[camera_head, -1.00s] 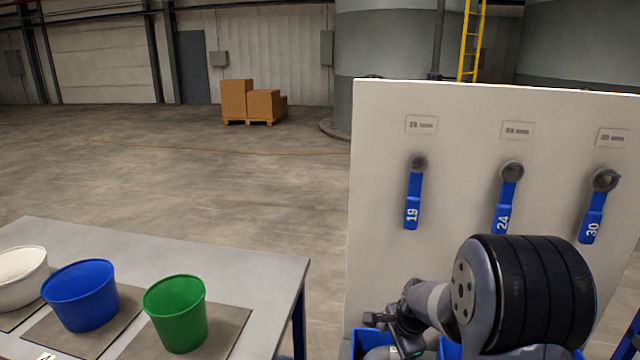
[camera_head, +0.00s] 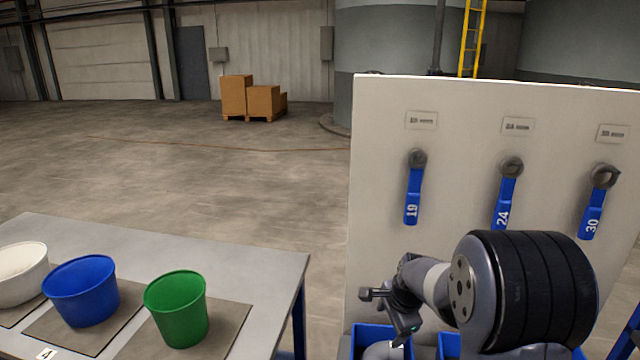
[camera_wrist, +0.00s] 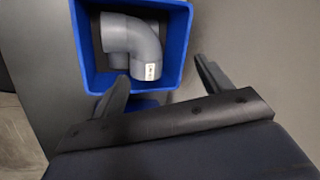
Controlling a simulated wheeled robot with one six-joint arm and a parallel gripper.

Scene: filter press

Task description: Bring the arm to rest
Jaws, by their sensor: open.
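My arm reaches in from the lower right of the head view, in front of the white board (camera_head: 470,110). My gripper (camera_head: 372,302) is at the board's lower left, above a blue bin (camera_head: 372,330). In the wrist view my gripper (camera_wrist: 165,85) is open, with its two dark fingers spread apart and nothing between them. Beyond the fingers, a grey pipe elbow (camera_wrist: 132,38) with a small white label lies in the blue bin (camera_wrist: 82,50). Part of the bin's near side is hidden by a finger.
Wrenches marked 19 (camera_head: 413,195), 24 (camera_head: 504,200) and 30 (camera_head: 593,210) hang on the board. A grey table (camera_head: 240,262) at left bears white (camera_head: 20,280), blue (camera_head: 82,295) and green (camera_head: 178,315) buckets. A second blue bin (camera_head: 449,345) stands beside the first.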

